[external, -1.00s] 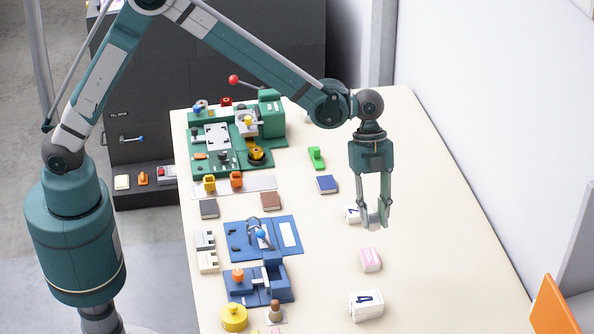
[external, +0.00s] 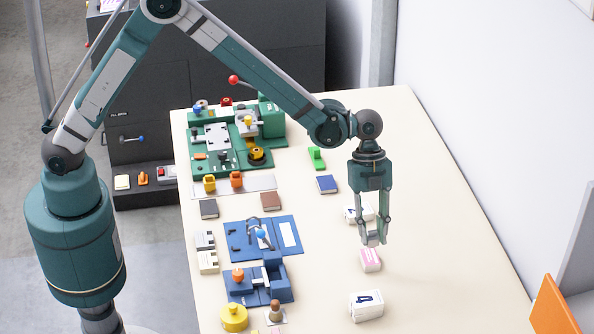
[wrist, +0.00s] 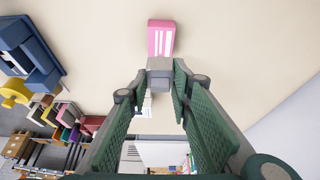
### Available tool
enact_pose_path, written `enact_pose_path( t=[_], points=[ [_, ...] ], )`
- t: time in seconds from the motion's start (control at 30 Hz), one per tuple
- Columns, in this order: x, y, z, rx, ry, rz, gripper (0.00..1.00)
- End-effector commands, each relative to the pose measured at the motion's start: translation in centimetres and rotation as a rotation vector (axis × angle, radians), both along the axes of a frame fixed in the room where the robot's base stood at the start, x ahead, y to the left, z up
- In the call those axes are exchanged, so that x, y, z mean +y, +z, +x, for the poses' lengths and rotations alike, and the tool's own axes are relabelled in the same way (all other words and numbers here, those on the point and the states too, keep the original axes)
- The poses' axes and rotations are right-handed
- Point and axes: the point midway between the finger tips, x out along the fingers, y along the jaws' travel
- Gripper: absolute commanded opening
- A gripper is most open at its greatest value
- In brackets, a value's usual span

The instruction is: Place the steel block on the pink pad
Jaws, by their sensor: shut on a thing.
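My gripper (external: 373,238) is over the right part of the table, fingers pointing down. In the wrist view its fingertips (wrist: 162,76) are shut on a small grey steel block (wrist: 160,68). The pink pad (external: 370,262) with white stripes lies on the table just below the fingertips in the external view. In the wrist view the pad (wrist: 161,38) shows just beyond the block, which overlaps its near edge. I cannot tell whether the block touches the pad.
A white numbered block (external: 366,306) stands in front of the pad, and another (external: 352,214) is behind the gripper, partly hidden. Blue fixtures (external: 262,238) and a green machine (external: 236,138) stand to the left. The table right of the pad is clear.

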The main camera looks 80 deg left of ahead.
Motion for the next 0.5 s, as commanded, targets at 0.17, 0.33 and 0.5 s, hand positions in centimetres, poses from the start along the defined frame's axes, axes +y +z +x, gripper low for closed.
enact_pose_path(
  t=[0.17, 0.33, 0.5],
  points=[
    [0.0, -0.27, 0.02, 0.0, 0.0, 0.0, 0.06],
    [-0.01, -0.27, 0.02, 0.0, 0.0, 0.0, 0.06],
    [-0.02, -1.09, 0.05, 0.0, 0.0, 0.0, 0.06]
  ],
)
